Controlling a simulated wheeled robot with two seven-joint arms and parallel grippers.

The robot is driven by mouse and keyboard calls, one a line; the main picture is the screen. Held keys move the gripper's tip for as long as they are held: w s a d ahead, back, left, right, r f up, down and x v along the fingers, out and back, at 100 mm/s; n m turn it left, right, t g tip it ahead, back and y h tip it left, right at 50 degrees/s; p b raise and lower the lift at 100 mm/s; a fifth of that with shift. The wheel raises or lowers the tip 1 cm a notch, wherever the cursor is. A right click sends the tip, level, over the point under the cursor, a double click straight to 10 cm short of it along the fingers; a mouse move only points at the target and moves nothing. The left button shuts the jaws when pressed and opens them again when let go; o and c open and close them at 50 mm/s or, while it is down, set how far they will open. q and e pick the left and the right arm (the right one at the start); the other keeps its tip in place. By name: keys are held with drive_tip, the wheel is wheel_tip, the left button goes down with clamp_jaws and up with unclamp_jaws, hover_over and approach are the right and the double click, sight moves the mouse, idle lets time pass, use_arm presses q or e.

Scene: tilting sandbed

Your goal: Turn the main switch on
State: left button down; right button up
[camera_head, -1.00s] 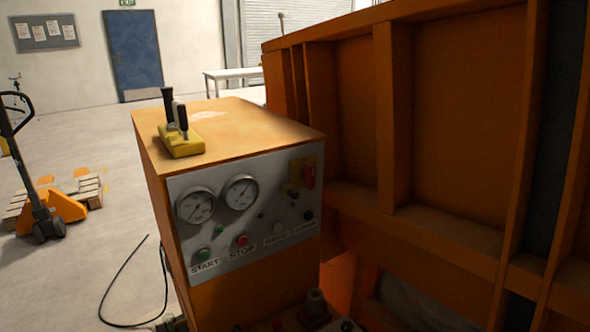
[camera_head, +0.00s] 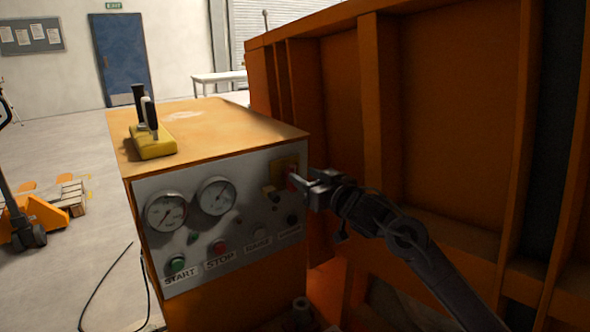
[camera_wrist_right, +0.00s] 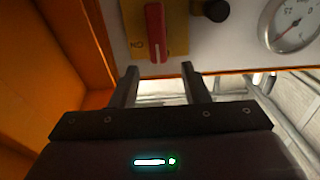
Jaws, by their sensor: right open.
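The main switch has a red handle (camera_wrist_right: 155,32) on a yellow plate (camera_wrist_right: 175,42), at the top of the right wrist view. In the head view the yellow plate (camera_head: 284,164) is at the upper right of the grey control panel (camera_head: 232,235), and my gripper partly hides the red handle. My right gripper (camera_head: 300,182) is in front of the switch. In the right wrist view its two fingers (camera_wrist_right: 159,72) are open and empty, pointing at the handle's lower end. The handle lies in line with the gap, and no contact shows. My left gripper is out of view.
The panel also carries two gauges (camera_head: 190,203), a green start button (camera_head: 177,263), a red stop button (camera_head: 219,247) and a dark knob (camera_wrist_right: 216,10) beside the switch. A yellow joystick box (camera_head: 153,146) stands on the cabinet. A tall orange wall (camera_head: 455,110) stands close on the right.

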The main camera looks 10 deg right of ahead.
sight(295, 170)
drive_tip(key=shift+p+x, duration=0.4)
drive_tip(key=shift+x, duration=1.9)
drive_tip(key=shift+f, duration=0.1)
clamp_jaws()
